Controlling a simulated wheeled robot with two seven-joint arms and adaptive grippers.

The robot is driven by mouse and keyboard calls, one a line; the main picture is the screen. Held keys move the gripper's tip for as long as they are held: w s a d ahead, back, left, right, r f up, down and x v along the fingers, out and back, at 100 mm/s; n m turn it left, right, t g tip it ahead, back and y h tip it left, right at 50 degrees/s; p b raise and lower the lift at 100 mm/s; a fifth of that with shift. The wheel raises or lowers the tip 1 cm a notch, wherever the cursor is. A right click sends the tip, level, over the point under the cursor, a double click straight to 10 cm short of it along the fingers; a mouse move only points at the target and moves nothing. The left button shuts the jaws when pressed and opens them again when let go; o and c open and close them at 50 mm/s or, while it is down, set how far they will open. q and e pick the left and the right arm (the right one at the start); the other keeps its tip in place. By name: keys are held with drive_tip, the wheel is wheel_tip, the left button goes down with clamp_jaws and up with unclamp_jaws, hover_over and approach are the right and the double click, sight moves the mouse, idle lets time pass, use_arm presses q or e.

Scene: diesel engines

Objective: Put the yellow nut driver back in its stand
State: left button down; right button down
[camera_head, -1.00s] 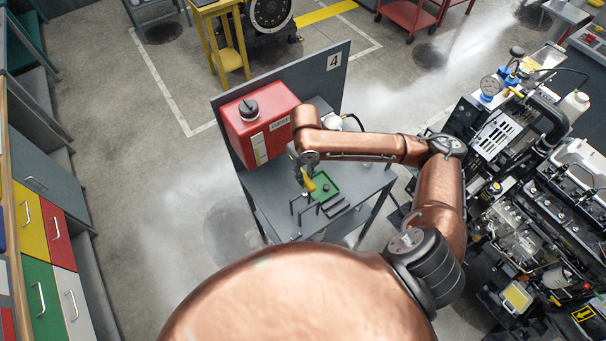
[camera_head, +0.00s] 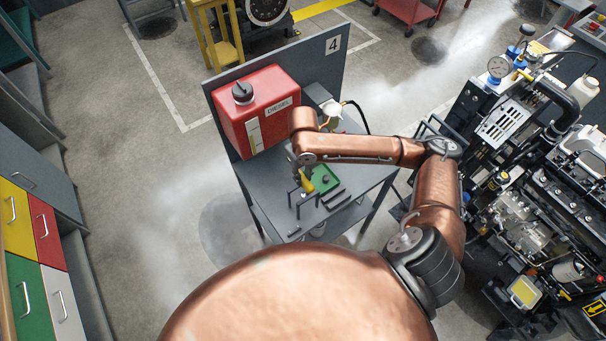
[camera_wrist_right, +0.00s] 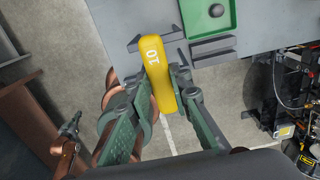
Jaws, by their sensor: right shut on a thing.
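The yellow nut driver (camera_head: 307,184), its handle marked "10", shows in the right wrist view (camera_wrist_right: 155,60). My right gripper (camera_head: 299,172) is shut on the handle, with a green finger on each side in the wrist view (camera_wrist_right: 161,82). The dark stand (camera_head: 299,201) is a low bracket frame at the bench's front edge. In the wrist view a stand bar (camera_wrist_right: 134,44) lies by the handle's far end. The driver's shaft is hidden below the handle, so I cannot tell whether it is in the stand.
A green tray (camera_head: 330,174) with a dark knob sits close beside the driver on the grey bench (camera_head: 258,187). A red diesel tank (camera_head: 259,112) stands behind, against a panel marked 4. A large engine (camera_head: 510,205) stands on the right.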

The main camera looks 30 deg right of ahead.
sight(303, 178)
drive_tip(key=shift+f+b, duration=0.55)
drive_tip(key=shift+f, duration=2.45)
drive_tip(key=c, duration=1.7)
unclamp_jaws()
drive_tip(key=shift+o, duration=0.4)
drive_tip(key=o, duration=0.3)
